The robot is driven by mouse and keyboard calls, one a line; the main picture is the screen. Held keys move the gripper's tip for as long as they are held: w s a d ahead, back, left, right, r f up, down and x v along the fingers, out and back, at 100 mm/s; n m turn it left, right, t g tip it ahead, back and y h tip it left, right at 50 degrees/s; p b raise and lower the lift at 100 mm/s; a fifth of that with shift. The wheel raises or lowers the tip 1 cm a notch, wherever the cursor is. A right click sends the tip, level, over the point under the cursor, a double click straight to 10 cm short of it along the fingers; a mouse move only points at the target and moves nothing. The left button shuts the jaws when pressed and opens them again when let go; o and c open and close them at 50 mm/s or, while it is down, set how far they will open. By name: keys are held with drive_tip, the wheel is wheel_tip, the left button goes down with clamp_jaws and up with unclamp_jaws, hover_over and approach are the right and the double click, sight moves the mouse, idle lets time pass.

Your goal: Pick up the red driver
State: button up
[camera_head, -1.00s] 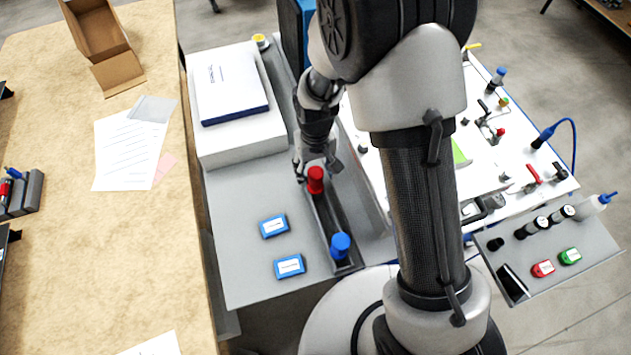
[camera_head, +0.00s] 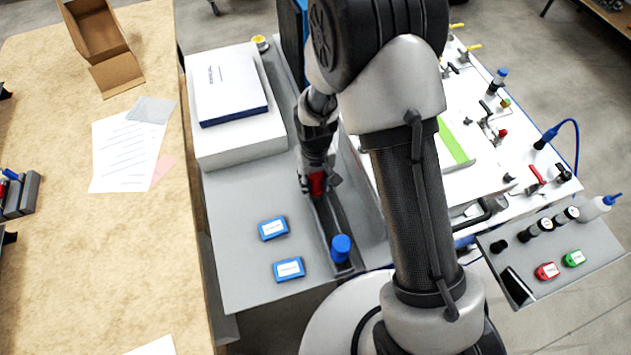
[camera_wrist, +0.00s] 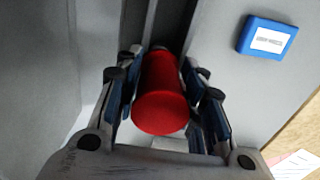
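The red driver (camera_wrist: 160,98) stands in the long narrow grey holder (camera_head: 329,222), its round red handle towards the wrist camera. In the head view only part of the red handle (camera_head: 317,184) shows at my gripper. My gripper (camera_wrist: 162,85) is down around the handle, one finger on each side. The finger pads lie very close along the handle; I cannot tell whether they press on it. The lower part of the driver is hidden. A blue driver (camera_head: 341,246) stands at the near end of the same holder.
Two blue labelled boxes (camera_head: 273,229) (camera_head: 289,269) lie left of the holder. A white box (camera_head: 238,141) with a booklet (camera_head: 229,88) stands behind them. The white analyser panel (camera_head: 480,95) is to the right. The grey surface left of the holder is mostly free.

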clamp_jaws()
idle(0.4)
